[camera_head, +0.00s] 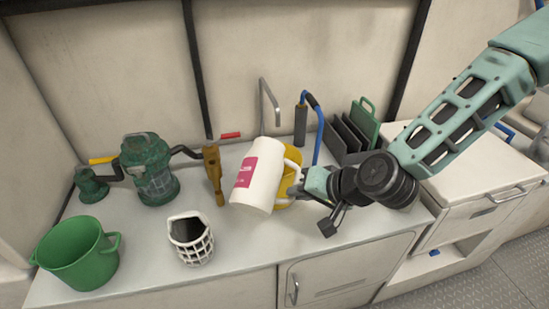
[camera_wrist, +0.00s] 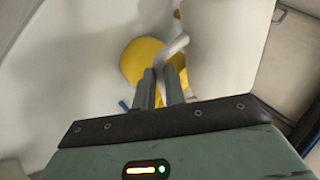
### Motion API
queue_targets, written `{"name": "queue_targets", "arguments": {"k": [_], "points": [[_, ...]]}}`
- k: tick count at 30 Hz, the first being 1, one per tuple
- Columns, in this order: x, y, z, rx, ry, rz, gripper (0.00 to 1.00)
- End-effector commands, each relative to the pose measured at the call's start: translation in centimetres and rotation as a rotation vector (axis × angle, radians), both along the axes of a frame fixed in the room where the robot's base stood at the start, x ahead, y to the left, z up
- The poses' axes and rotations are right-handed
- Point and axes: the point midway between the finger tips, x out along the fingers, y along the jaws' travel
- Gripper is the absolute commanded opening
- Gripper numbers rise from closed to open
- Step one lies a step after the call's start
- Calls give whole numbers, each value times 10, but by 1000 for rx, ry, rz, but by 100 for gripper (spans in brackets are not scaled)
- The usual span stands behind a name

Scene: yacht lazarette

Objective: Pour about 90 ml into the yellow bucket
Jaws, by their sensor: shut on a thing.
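A white jug (camera_head: 263,178) with a pink label is held tilted above the counter in the head view. My gripper (camera_head: 302,183) is shut on its handle at the right side. In the wrist view the fingers (camera_wrist: 162,90) close on the jug's white handle (camera_wrist: 176,46), and the jug's body (camera_wrist: 225,50) fills the upper right. The yellow bucket (camera_head: 290,170) stands behind the jug and is mostly hidden by it. In the wrist view the bucket (camera_wrist: 138,62) shows behind the fingers. I cannot see any liquid or the level inside either vessel.
A green bucket (camera_head: 78,254) and a white lattice holder (camera_head: 191,240) stand at the front left. A green strainer (camera_head: 149,170) and a brass fitting (camera_head: 213,174) are behind. A tap (camera_head: 270,103) and dark panels in a rack (camera_head: 352,133) stand at the back.

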Motion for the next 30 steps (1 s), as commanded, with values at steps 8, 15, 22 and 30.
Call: {"name": "queue_targets", "arguments": {"k": [8,15,22,30], "points": [[0,0,-3,-4,-14,0,0],[4,0,-9,-44,-136,1,0],[12,-2,-8,-99,-310,-5,0],[17,-3,-5,-150,-481,-11,0]]}}
